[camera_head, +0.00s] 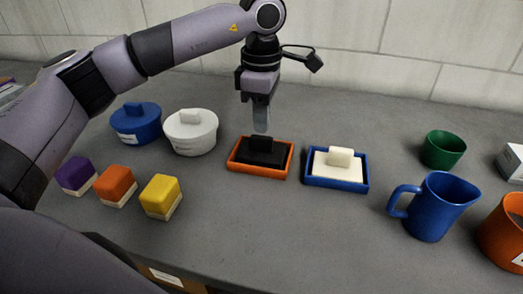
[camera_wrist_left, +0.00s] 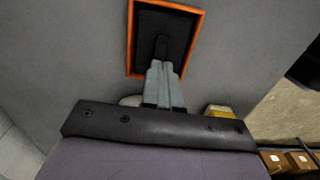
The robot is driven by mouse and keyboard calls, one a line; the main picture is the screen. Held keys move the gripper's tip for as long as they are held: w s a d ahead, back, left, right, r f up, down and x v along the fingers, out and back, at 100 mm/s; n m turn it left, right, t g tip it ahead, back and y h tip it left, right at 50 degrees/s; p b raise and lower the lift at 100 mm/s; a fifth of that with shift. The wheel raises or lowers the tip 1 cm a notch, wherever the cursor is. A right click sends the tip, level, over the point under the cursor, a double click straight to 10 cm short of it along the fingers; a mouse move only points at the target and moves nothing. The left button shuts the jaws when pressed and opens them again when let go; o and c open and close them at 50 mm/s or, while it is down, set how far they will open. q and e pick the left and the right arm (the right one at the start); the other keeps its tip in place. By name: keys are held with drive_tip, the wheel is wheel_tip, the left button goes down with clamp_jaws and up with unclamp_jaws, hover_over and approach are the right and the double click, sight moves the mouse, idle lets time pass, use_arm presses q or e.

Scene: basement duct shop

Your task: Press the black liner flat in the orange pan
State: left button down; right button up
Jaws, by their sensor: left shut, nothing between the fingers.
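The orange pan (camera_head: 232,167) sits on the grey counter near the middle of the head view. The black liner (camera_head: 265,157) lies inside its rim, with a black block-shaped knob standing up from it. My left gripper (camera_head: 261,130) points down, shut and empty, right at or just above the knob. I cannot tell whether the fingertips touch it. In the left wrist view the shut fingers (camera_wrist_left: 159,66) reach toward the knob over the black liner (camera_wrist_left: 162,28), framed by the orange pan (camera_wrist_left: 185,72). My right gripper is not in view.
A blue tray (camera_head: 337,184) with a cream liner (camera_head: 330,170) stands close right of the pan. White (camera_head: 190,138) and blue (camera_head: 136,128) lidded pots stand left. Purple, orange and yellow blocks (camera_head: 161,192) sit front left; a blue mug (camera_head: 433,212) and cups are right.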

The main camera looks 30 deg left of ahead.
sight(262, 137)
use_arm(q)
drive_tip(key=shift+f+b, duration=0.6)
drive_tip(key=shift+f, duration=0.3)
idle(0.5)
drive_tip(key=shift+s+f, duration=0.1)
drive_tip(key=shift+f, duration=0.15)
idle(1.0)
wheel_tip(262, 137, up, 3)
drive_tip(key=shift+f+p, duration=0.1)
drive_tip(key=shift+p, duration=1.05)
drive_tip(key=shift+r+p, duration=0.5)
drive_tip(key=shift+r, duration=0.2)
wheel_tip(262, 137, up, 2)
drive_tip(key=shift+r+p, duration=0.1)
drive_tip(key=shift+p, duration=0.7)
wheel_tip(262, 137, up, 2)
drive_tip(key=shift+r+p, duration=0.1)
drive_tip(key=shift+p, duration=0.65)
